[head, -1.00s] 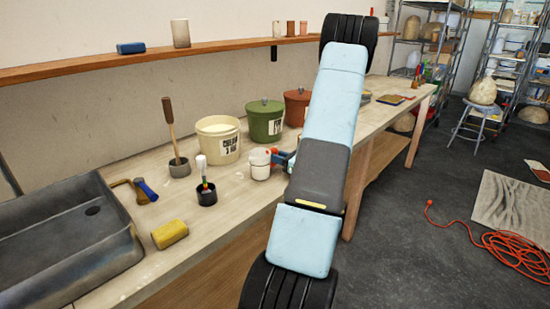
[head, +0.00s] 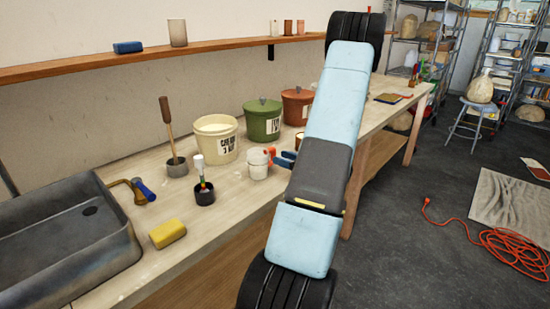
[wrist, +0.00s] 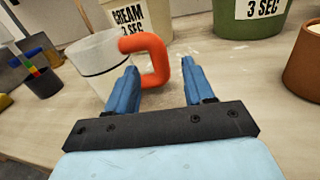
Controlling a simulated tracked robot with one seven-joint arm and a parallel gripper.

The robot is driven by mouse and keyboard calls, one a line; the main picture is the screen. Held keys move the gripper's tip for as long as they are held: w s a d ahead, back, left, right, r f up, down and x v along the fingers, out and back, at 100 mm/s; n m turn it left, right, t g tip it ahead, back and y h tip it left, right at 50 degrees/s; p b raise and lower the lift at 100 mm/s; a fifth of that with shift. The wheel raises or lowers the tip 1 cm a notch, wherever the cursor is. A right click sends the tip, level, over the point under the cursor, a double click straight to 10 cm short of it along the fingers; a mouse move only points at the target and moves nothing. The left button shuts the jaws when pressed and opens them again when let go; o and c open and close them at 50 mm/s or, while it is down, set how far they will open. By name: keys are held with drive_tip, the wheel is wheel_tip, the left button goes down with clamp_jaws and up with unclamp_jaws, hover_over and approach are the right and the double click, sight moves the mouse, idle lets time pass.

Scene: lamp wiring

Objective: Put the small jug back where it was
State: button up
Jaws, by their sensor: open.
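The small jug (head: 257,164) is white with an orange-red handle and stands upright on the workbench (head: 222,216), in front of the cream bucket. In the wrist view the jug (wrist: 98,65) is at the upper left, with its handle (wrist: 158,62) turned toward my gripper. My gripper (wrist: 158,80) is open, with blue fingers apart and nothing clamped. The handle shows ahead of and partly between the fingers; the left finger overlaps its lower part, and contact cannot be told. In the head view my gripper (head: 284,158) is just right of the handle, partly hidden by my arm.
The cream bucket (head: 214,142), a green bucket (head: 263,122) and a brown-red one (head: 296,108) stand behind. A dark cup with tools (head: 204,195), a yellow sponge (head: 167,233) and a sink (head: 120,255) are left. An orange cable (head: 515,250) lies on the floor.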

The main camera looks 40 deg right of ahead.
drive_tip(key=v, duration=0.7)
drive_tip(key=shift+s+d, duration=0.1)
drive_tip(key=shift+s, duration=0.25)
